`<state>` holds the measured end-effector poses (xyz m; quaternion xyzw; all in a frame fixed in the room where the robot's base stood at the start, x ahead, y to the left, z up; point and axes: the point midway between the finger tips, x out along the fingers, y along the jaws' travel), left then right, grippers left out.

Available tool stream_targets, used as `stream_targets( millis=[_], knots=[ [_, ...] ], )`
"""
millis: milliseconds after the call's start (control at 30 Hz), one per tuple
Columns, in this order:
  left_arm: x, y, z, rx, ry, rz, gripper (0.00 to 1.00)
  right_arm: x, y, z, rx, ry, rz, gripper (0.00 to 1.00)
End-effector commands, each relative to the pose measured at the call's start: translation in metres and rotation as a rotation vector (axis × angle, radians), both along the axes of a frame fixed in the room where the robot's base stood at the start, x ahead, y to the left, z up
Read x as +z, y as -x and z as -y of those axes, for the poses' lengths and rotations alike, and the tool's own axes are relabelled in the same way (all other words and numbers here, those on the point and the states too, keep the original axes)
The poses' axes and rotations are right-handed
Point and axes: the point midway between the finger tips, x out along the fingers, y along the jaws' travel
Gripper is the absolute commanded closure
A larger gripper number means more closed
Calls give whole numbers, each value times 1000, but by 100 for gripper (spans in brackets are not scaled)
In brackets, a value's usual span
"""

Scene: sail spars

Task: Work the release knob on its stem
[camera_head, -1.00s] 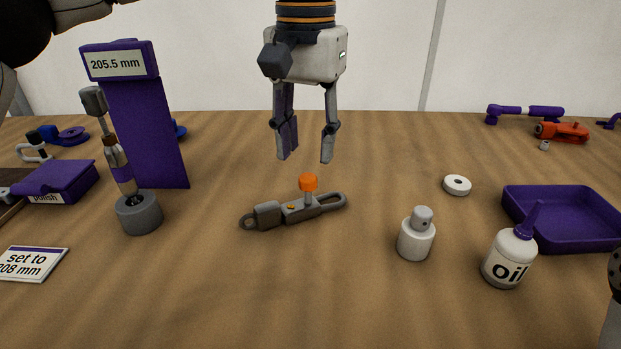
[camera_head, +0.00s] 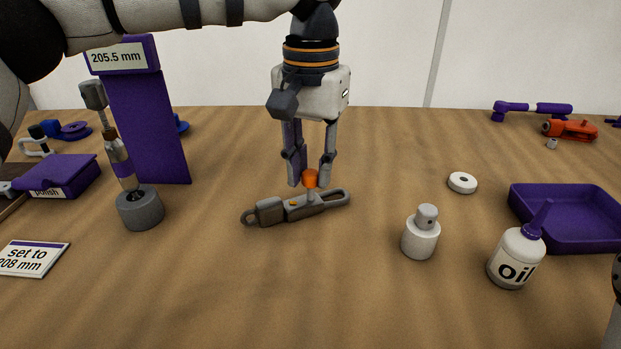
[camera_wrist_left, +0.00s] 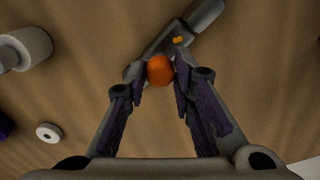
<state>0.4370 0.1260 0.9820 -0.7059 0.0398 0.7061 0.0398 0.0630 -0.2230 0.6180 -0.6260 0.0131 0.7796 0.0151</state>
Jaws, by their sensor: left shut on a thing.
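The release knob (camera_head: 311,178) is an orange cap on a short grey stem (camera_head: 311,196). The stem stands upright from a grey snap shackle (camera_head: 270,211) that lies flat on the table. My left gripper (camera_head: 310,182) points down from above, with its fingers on either side of the knob, shut on it. In the left wrist view the knob (camera_wrist_left: 160,70) sits between the two fingertips, and the shackle body (camera_wrist_left: 168,42) shows beyond it.
A grey cup (camera_head: 140,210) with a leaning tool and a purple gauge post (camera_head: 150,130) stand left. A grey-white bottle (camera_head: 420,238), an oil bottle (camera_head: 508,264), a white ring (camera_head: 462,183) and a purple tray (camera_head: 570,240) are right. The table in front is clear.

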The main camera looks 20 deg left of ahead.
Motion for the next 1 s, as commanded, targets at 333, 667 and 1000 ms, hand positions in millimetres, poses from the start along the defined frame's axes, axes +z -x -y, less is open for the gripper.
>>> stream_targets(
  millis=[333, 667, 1000],
  knots=[
    [-6, 0, 0, 0, 0, 0, 100, 0, 0, 0, 0, 0, 0, 53],
    [-12, 0, 0, 0, -1, 0, 70, 0, 0, 0, 0, 0, 1, 53],
    [-11, 0, 0, 0, 0, 0, 54, 0, 0, 0, 0, 0, 1, 53]
  ],
)
